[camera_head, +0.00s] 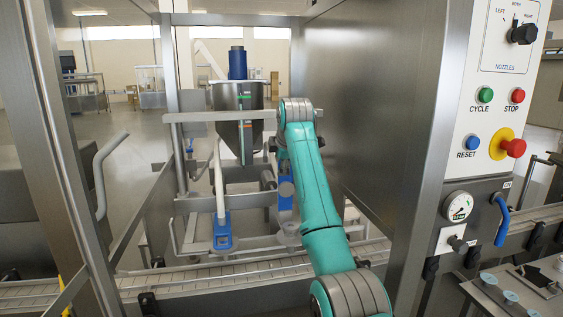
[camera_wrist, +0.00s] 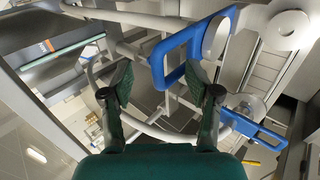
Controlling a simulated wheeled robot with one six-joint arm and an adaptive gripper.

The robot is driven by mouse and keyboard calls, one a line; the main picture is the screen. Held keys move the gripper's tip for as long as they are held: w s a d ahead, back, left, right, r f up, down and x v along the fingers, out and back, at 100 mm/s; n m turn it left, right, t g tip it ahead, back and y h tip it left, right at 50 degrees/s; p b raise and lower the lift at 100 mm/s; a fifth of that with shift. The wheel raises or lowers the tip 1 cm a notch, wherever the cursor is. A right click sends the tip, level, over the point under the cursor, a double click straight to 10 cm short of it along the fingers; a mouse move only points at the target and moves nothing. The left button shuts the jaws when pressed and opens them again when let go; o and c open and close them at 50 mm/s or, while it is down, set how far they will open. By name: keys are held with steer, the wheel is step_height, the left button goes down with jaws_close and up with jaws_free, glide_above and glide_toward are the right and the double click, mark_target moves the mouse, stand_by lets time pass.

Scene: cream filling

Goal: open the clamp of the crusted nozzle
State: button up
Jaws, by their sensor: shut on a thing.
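A blue clamp handle (camera_wrist: 158,68) shows as a slanted loop in the wrist view. Its near end lies between the two fingertips of my gripper (camera_wrist: 160,78), which is shut on it. The fingers stand well apart, and the exact contact is hard to see. In the head view, the blue clamp (camera_head: 285,191) on the right nozzle shows just left of my teal arm, which hides my gripper. A second blue clamp (camera_head: 222,222) is on the left nozzle, at the foot of a pale tube; it looks apart from my gripper. Any crust is too small to make out.
A steel hopper (camera_head: 225,105) stands behind the nozzles. A conveyor (camera_head: 200,282) runs below them. A steel wall panel (camera_head: 385,110) stands close to the right of my arm. A control panel (camera_head: 497,110) is at the far right, and a frame post (camera_head: 65,150) is at left.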

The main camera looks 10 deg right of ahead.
steer(key=v, duration=1.2)
